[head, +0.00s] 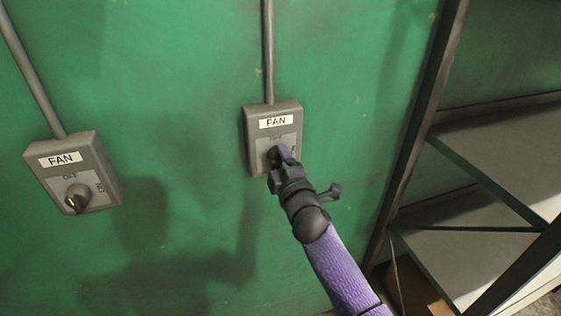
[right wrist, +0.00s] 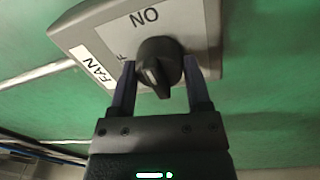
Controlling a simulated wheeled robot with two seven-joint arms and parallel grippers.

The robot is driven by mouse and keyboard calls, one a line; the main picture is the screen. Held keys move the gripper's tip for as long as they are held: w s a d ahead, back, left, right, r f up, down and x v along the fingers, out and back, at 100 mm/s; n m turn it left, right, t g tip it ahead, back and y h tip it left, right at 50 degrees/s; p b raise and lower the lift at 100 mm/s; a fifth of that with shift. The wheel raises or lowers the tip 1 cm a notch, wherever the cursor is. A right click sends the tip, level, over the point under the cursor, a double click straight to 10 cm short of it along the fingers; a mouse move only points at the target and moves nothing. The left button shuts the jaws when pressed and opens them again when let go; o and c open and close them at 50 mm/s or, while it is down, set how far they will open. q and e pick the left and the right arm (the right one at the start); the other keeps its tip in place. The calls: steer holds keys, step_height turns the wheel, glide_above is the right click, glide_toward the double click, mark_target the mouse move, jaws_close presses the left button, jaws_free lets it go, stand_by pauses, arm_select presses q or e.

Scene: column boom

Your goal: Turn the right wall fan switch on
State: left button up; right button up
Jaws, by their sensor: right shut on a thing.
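The right wall fan switch (head: 258,140) is a grey box labelled FAN on the green wall, with a conduit running up from its top. In the right wrist view its plate (right wrist: 190,22) shows tilted, with ON readable and OFF partly covered. Its black knob (right wrist: 158,62) stands between the fingers of my right gripper (right wrist: 162,82), which is shut on it. In the head view the right gripper (head: 280,154) covers the knob. I cannot tell for sure which label the knob points to. My left gripper is not in view.
A second grey FAN switch (head: 100,182) with a black knob (head: 77,198) is on the wall at the left. A metal shelf rack (head: 490,150) stands close on the right, with a brown box (head: 415,292) low beside it. The wall between the switches is clear.

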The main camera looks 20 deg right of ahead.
steer(key=o, duration=1.3)
steer(key=s, duration=0.6)
steer(key=s+p, duration=0.1)
steer(key=s, duration=0.3)
steer(key=shift+d+f, duration=0.2)
steer(key=shift+f, duration=0.1)
